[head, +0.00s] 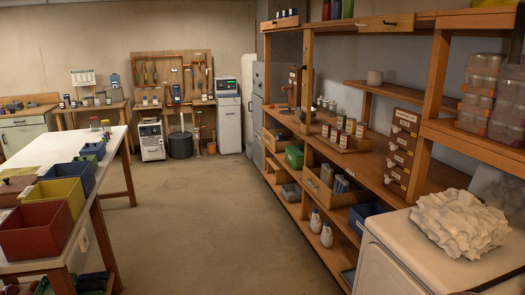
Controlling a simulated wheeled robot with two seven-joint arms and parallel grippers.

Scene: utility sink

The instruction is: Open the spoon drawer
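I cannot pick out a drawer marked for spoons, as the labels are too small to read. A small wooden drawer unit (402,152) stands on the right shelf's worktop, with several stacked drawers bearing pale labels; they look shut. A wide wooden drawer front (376,25) with a small dark handle is at the top of the shelf. Another wooden unit with small labelled fronts (294,88) stands further back on the worktop. Neither of my grippers can be made out in the head view.
A white appliance (390,255) with a crumpled white cloth (460,222) on top stands at the near right. Clear boxes (480,95) are stacked above. A white table (75,160) with coloured bins is on the left. The concrete floor (195,215) between is clear.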

